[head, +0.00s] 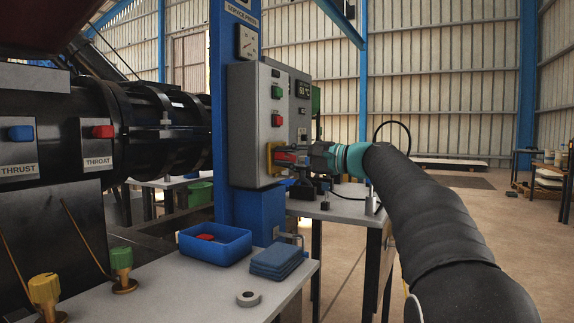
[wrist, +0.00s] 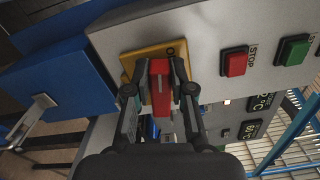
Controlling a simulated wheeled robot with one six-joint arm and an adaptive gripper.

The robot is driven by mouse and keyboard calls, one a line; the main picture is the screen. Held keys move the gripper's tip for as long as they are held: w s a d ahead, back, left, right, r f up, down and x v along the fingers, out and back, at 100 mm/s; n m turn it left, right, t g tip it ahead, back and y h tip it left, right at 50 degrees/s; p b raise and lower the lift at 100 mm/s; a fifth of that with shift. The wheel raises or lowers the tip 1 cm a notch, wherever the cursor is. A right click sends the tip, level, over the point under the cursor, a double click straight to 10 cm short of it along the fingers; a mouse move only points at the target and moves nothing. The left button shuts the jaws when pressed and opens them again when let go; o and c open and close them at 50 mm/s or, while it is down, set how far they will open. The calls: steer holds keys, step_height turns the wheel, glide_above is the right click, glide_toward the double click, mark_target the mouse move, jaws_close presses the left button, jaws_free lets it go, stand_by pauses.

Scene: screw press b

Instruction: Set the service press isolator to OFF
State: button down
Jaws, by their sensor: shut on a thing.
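The isolator is a red handle (wrist: 160,88) on a yellow plate (wrist: 130,64), low on the grey press control box (head: 250,110). In the head view the yellow plate (head: 269,158) shows at the box's lower edge. The red handle (head: 287,157) lies about level there, partly hidden by my gripper (head: 300,160). My gripper (wrist: 160,85) is shut on the handle, one finger on each side. In the wrist picture the handle runs up and down. A small dark round mark shows on the plate near its upper end. I cannot read other plate markings.
A red STOP button (wrist: 234,62) and a green button (wrist: 292,50) sit close by on the box. A blue column (head: 224,120) stands left of the box. A blue tray (head: 215,245) and folded blue cloths (head: 277,262) lie on the front table.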

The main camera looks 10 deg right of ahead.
steer(key=shift+f+n+b, duration=0.35)
steer(key=shift+n+b, duration=0.4)
steer(key=shift+n, duration=0.35)
steer(key=c, duration=1)
jaws_free()
steer(key=v, duration=1.2)
